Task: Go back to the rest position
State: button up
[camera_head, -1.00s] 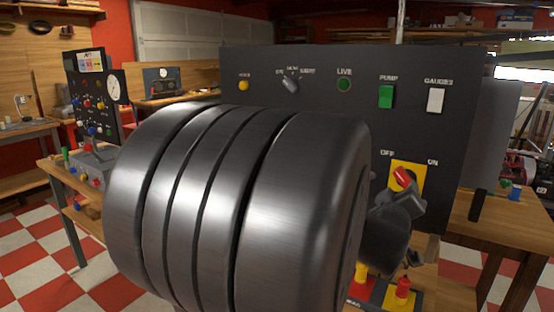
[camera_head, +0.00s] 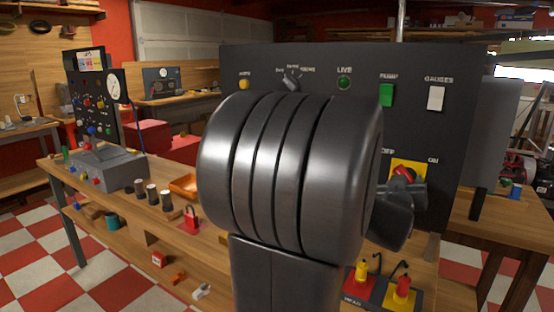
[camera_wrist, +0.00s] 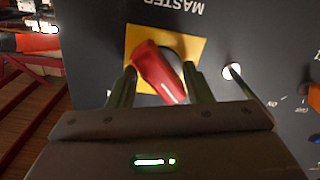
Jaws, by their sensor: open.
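My gripper (camera_wrist: 160,78) is open. In the wrist view its two dark fingers stand on either side of the red handle (camera_wrist: 158,73) of the rotary master switch, which has a yellow plate (camera_wrist: 136,40). I cannot tell whether the fingers touch the handle. In the head view the red handle (camera_head: 404,173) shows only in part on its yellow plate (camera_head: 410,166), between the OFF and ON labels. My gripper (camera_head: 396,205) is there in front of the panel, partly hidden by my large dark arm link.
The black control panel (camera_head: 460,130) stands close ahead, with a green pump switch (camera_head: 387,95) and a white gauges switch (camera_head: 436,98). Below it is a yellow and red button block (camera_head: 365,284). The wooden bench (camera_head: 150,210) at left holds a grey box (camera_head: 108,168), several cylinders and a red padlock (camera_head: 191,219).

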jog(key=shift+m, duration=0.8)
